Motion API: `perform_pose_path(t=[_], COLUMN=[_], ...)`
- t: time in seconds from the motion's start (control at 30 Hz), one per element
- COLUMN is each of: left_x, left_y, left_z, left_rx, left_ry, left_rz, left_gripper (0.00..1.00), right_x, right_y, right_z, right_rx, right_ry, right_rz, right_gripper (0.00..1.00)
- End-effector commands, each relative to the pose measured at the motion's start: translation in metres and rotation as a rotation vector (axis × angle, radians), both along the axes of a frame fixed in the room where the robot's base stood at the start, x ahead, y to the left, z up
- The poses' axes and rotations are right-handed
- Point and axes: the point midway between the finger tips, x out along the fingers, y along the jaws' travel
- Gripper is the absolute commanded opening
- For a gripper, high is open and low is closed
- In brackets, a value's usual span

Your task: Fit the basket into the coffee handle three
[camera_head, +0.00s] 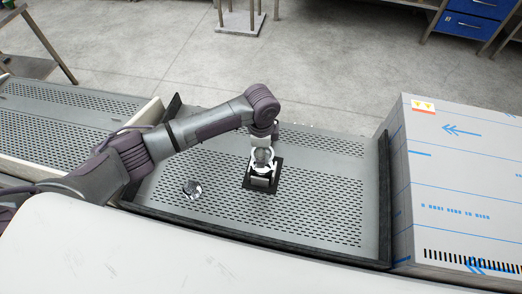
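My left gripper (262,171) points down over a small black plate (272,180) in the middle of the perforated metal tray. A round metallic form shows at the gripper, but I cannot tell whether it is the coffee handle or part of the gripper itself. The gripper hides most of what lies on the plate, and its grip is unclear. A small shiny round metal piece (192,189), which looks like the basket, lies on the tray to the left, apart from the gripper. The coffee handle cannot be clearly made out. My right gripper is not in view.
The perforated tray (330,185) has raised dark edges and is bare at its right side. A large metal box with blue arrows (460,180) stands to the right. Another perforated surface (60,125) lies left, beyond a pale divider. A white surface (150,250) fills the foreground.

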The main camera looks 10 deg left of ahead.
Motion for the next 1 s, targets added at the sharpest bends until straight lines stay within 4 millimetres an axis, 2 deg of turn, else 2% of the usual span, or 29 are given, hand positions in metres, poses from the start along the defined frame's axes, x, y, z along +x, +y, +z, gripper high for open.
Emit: perform_pose_path(t=[0.03, 0.27, 0.67, 0.73, 0.87, 1.0], left_x=[0.0, 0.0, 0.0, 0.0, -0.001, -0.002], left_y=[0.0, 0.0, 0.0, 0.0, -0.001, -0.001], left_z=[-0.007, -0.021, -0.048, -0.052, -0.057, -0.06], left_rx=[0.0, 0.0, 0.0, 0.0, 0.0, 0.0], left_ry=[0.0, 0.0, 0.002, 0.002, 0.002, 0.004], left_rz=[0.0, 0.0, 0.0, 0.0, 0.0, -0.001], left_gripper=[0.51, 0.51, 0.51, 0.48, 0.33, 0.31], right_x=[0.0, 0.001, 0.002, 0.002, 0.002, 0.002], right_y=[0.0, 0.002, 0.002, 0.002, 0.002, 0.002], right_z=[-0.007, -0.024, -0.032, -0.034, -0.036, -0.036], right_rx=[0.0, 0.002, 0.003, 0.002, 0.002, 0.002], right_ry=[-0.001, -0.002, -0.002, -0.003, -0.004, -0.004], right_rz=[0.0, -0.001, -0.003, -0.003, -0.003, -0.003], right_gripper=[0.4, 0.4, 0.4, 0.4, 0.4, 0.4])
